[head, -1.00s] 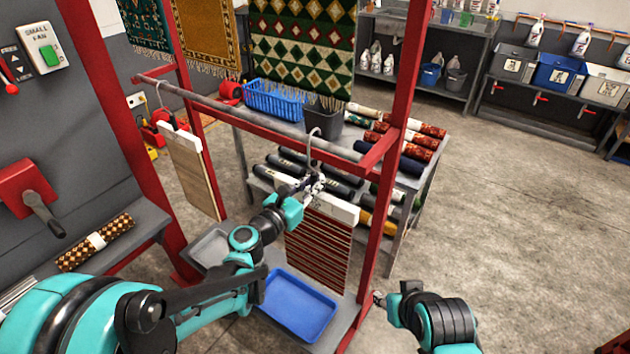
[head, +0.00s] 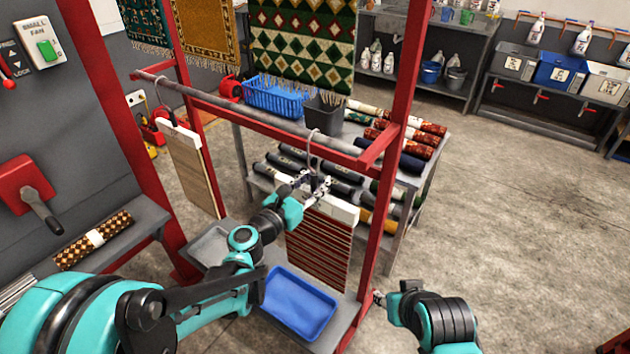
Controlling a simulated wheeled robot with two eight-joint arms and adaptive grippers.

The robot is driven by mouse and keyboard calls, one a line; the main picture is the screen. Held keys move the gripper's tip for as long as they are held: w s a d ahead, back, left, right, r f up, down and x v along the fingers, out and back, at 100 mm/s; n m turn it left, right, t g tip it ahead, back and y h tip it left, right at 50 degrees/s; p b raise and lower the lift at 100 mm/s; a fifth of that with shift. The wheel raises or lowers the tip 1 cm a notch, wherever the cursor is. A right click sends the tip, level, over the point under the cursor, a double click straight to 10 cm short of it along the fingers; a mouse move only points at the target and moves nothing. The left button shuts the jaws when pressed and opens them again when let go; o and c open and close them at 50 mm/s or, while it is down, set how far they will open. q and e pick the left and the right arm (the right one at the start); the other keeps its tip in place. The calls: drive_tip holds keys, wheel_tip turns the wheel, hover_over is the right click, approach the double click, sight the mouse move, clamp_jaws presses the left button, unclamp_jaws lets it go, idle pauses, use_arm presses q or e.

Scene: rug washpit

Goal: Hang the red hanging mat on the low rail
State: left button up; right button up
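The red hanging mat (head: 320,250), red with pale stripes, hangs below a white clamp bar (head: 335,206). The bar's grey wire hook (head: 309,148) reaches up over the low rail (head: 250,119) near its right end. My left gripper (head: 314,186) is at the base of the hook, just above the bar. Its fingers look spread, and the hook's stem stands between or just behind them. My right gripper (head: 378,297) is low beside the red right post, away from the mat. It is too small to tell whether it is open.
A beige mat (head: 193,170) hangs at the rail's left end. Patterned rugs hang above. A blue tray (head: 299,303) lies below the red mat. A table with rolled rugs (head: 415,150) stands behind. The floor at right is clear.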

use_arm(q)
drive_tip(key=s+a+f+m+g+y, duration=0.2)
drive_tip(key=s+a+m, duration=0.4)
drive_tip(key=s+m, duration=0.3)
drive_tip(key=s+a+f+m+g+y, duration=0.3)
drive_tip(key=s+a+f+m+y, duration=0.1)
drive_tip(key=s+a+m, duration=0.3)
drive_tip(key=s+a+f+m+g+y, duration=0.2)
drive_tip(key=s+a+m, duration=0.5)
drive_tip(key=s+m, duration=0.4)
drive_tip(key=f+m+y, duration=0.1)
drive_tip(key=y, duration=0.1)
drive_tip(key=shift+f+m+y, duration=0.25)
drive_tip(key=shift+m+y, duration=0.05)
drive_tip(key=shift+y, duration=0.1)
drive_tip(key=shift+d, duration=0.1)
